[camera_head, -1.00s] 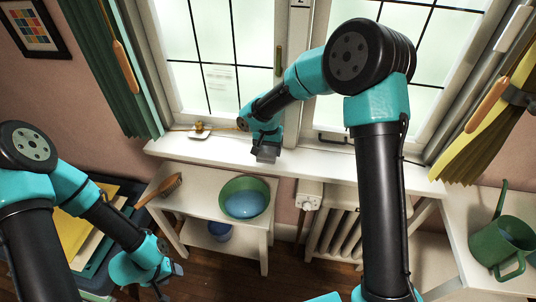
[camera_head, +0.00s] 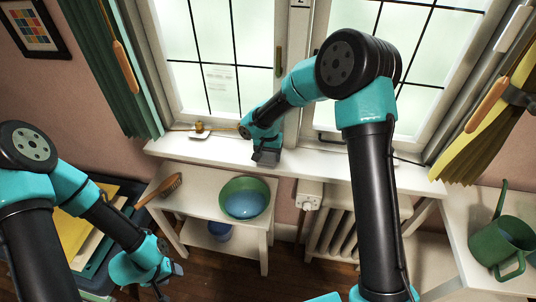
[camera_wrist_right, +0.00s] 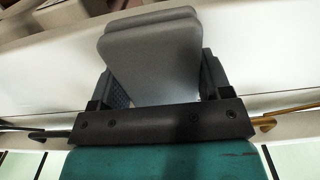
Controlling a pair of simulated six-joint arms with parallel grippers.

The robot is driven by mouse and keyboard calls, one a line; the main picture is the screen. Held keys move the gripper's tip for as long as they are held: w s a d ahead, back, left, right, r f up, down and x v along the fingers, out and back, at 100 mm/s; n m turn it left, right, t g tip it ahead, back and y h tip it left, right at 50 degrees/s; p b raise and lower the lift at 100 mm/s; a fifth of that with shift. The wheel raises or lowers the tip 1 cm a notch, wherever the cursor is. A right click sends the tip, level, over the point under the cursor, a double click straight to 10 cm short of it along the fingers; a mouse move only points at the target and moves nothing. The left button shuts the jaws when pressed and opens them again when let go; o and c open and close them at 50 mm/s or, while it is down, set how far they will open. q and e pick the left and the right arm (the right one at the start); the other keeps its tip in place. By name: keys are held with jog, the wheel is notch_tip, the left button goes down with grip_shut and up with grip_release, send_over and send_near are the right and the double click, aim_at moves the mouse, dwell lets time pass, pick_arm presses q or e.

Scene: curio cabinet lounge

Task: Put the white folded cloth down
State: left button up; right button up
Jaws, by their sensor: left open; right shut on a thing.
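My right gripper (camera_head: 265,158) is at the white windowsill (camera_head: 215,152), left of the window's middle. In the right wrist view it is shut on a folded cloth (camera_wrist_right: 155,55), a layered slab with rounded corners. The cloth looks grey in the shade rather than white. The sill shows behind it in that view, and I cannot tell whether the cloth touches the sill. In the head view the cloth is hardly distinguishable from the dark gripper. My left gripper (camera_head: 168,282) is open and empty at the lower left, low beside the small white table.
A small gold-coloured object (camera_head: 199,127) sits on a white dish on the sill to the left. Below are a green bowl (camera_head: 244,198) and a brush (camera_head: 172,185) on the small table. A green watering can (camera_head: 503,247) stands at right. The sill's right part is mostly clear.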

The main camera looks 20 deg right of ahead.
jog(key=shift+f, duration=0.15)
jog(key=o, duration=1.2)
notch_tip(320, 180, up, 12)
jog(key=shift+r, duration=0.2)
